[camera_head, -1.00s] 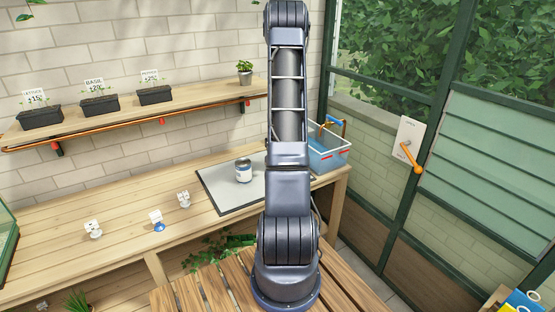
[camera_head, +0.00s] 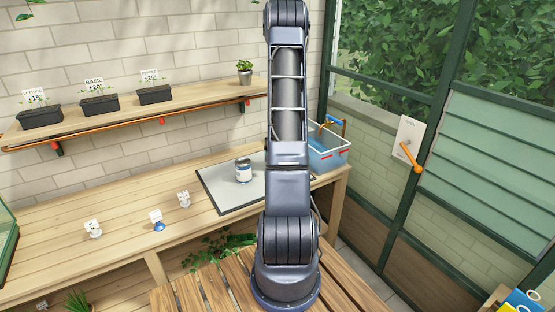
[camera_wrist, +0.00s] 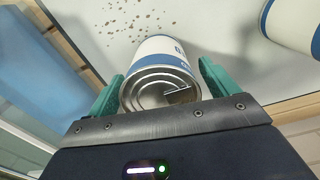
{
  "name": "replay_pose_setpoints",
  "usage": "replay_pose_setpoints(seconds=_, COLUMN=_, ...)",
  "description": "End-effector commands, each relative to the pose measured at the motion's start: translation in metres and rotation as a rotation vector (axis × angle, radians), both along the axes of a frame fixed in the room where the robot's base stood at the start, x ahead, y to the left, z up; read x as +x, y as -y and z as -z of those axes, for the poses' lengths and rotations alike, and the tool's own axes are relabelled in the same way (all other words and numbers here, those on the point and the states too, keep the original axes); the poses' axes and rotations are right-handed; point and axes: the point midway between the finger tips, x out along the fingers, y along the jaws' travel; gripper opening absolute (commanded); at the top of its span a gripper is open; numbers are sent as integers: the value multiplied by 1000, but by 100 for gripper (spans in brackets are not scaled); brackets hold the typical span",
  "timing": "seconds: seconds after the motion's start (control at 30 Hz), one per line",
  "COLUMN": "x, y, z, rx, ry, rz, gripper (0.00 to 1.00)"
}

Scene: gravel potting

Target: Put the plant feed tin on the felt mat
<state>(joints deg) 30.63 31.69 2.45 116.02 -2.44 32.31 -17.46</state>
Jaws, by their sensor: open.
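In the wrist view, a white-and-blue tin (camera_wrist: 160,72) with a ringed metal end stands between the teal fingers of my gripper (camera_wrist: 160,88). The fingers are open, one on each side of it; I cannot tell whether they touch it. A pale surface with dark specks, seemingly the felt mat (camera_wrist: 95,45), lies behind it. A second white-and-blue tin (camera_wrist: 293,24) is at the upper right. In the head view, a tin (camera_head: 243,171) stands upright on the grey mat (camera_head: 217,188). My arm hides my gripper there.
A blue basket (camera_head: 328,152) stands at the bench's right end, beside the mat. Several small white objects, one with a blue base (camera_head: 157,219), stand on the bench (camera_head: 120,240) to the left. Potted seedlings (camera_head: 98,104) line the shelf above.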

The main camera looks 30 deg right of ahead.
Motion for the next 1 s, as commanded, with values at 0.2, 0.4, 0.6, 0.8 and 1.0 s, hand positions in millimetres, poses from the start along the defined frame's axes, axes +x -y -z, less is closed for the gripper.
replay_pose_setpoints(seconds=0.2, x=1, y=1, z=-39, rx=-3, ry=4, rz=0, gripper=86)
replay_pose_setpoints(seconds=0.4, x=0, y=0, z=-77, rx=-2, ry=3, rz=-1, gripper=86)
replay_pose_setpoints(seconds=0.6, x=0, y=0, z=-103, rx=0, ry=1, rz=-1, gripper=86)
replay_pose_setpoints(seconds=0.8, x=0, y=-3, z=-117, rx=-1, ry=3, rz=-2, gripper=86)
replay_pose_setpoints(seconds=1.0, x=-9, y=-35, z=-156, rx=-18, ry=32, rz=-17, gripper=86)
